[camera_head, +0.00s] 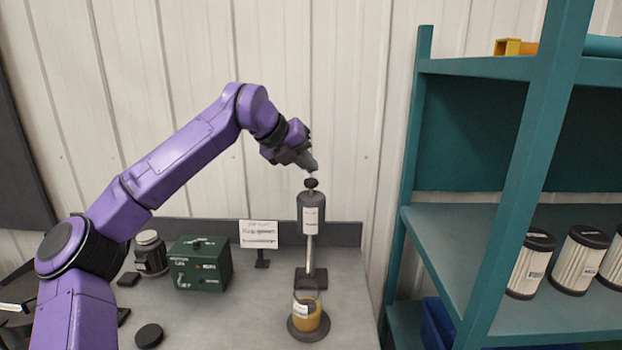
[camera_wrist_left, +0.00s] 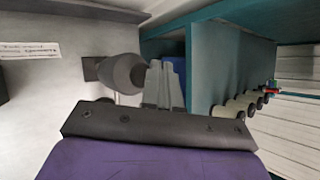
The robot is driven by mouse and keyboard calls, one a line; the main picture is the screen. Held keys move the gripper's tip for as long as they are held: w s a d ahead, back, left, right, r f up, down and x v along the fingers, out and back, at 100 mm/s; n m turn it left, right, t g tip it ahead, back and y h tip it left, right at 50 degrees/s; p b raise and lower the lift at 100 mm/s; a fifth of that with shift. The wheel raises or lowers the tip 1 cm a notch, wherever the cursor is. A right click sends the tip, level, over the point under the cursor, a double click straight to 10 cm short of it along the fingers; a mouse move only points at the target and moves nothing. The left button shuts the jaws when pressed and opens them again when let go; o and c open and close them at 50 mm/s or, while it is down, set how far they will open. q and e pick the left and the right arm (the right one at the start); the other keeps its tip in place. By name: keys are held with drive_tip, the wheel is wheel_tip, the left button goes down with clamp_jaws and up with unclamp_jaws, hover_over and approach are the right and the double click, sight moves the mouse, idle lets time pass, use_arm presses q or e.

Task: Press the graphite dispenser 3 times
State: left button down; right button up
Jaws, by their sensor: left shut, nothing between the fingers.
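The graphite dispenser (camera_head: 312,213) is a grey cylinder with a white label, held up on a metal post above a dark base (camera_head: 311,280). A dark round knob (camera_head: 311,183) sits on its top. My left gripper (camera_head: 312,168) is shut and empty, with its tips just above the knob. I cannot tell whether they touch it. In the left wrist view, the shut fingers (camera_wrist_left: 165,84) point away beside the grey rounded dispenser (camera_wrist_left: 120,73). A glass jar with amber contents (camera_head: 307,313) stands on a dark round pad below the dispenser. My right gripper is not in view.
A green box (camera_head: 200,265), a small sign on a stand (camera_head: 259,234) and a dark motor-like part (camera_head: 150,254) stand left on the grey bench. A black disc (camera_head: 149,336) lies in front. A teal shelf (camera_head: 445,270) with labelled cylinders (camera_head: 530,263) stands close on the right.

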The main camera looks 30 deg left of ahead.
sight(307, 180)
use_arm(q)
drive_tip(key=shift+r, duration=0.1)
wheel_tip(307, 180, up, 5)
drive_tip(key=p, duration=0.4)
idle(0.8)
